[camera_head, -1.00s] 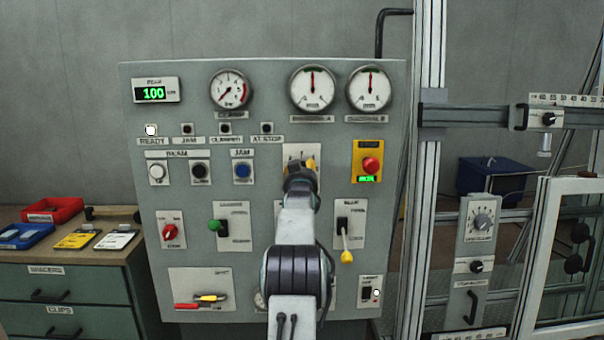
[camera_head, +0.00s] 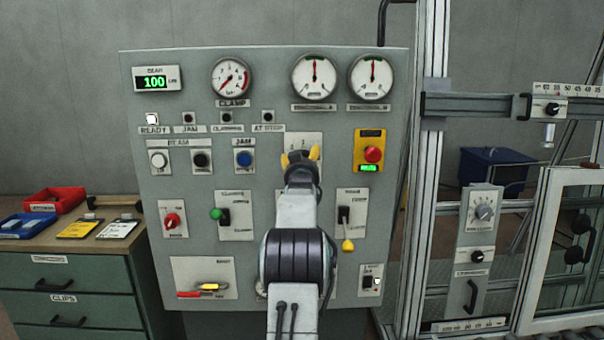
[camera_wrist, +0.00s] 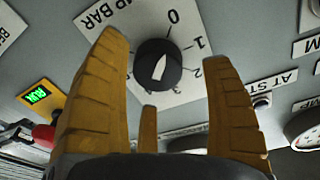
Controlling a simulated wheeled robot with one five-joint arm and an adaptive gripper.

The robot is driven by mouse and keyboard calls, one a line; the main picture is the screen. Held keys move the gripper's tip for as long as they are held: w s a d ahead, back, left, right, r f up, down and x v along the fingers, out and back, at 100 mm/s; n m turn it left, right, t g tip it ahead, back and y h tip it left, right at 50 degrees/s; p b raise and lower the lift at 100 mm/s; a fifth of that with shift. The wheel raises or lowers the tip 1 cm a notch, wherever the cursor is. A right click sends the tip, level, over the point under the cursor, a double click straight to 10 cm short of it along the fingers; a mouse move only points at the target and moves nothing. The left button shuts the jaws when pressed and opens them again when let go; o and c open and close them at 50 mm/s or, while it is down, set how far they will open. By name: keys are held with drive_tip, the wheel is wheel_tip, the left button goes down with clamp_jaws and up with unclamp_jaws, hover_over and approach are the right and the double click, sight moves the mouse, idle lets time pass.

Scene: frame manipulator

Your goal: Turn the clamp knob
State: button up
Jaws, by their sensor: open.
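The clamp knob (camera_wrist: 152,78) is black with a white pointer, on a white plate (camera_wrist: 183,88) reading "BAR" with a scale from 0. Its pointer aims roughly at the 0. In the head view the knob is hidden behind my gripper (camera_head: 301,155), and the top of its plate (camera_head: 303,139) shows. My gripper (camera_wrist: 162,48) is open, with yellow fingers to the left and right of the knob in the wrist view. I see no clear contact with the knob. A further yellow finger part shows below it.
The clamp gauge (camera_head: 231,78) reads near its low end. The red stop button (camera_head: 373,154) is right of my gripper, and the blue jam button (camera_head: 243,158) is left. A yellow-tipped lever (camera_head: 347,230) sits lower right. The metal frame (camera_head: 431,180) stands right of the panel.

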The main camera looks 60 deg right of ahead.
drive_tip(key=v, duration=1)
drive_tip(key=shift+a, duration=0.15)
idle(0.7)
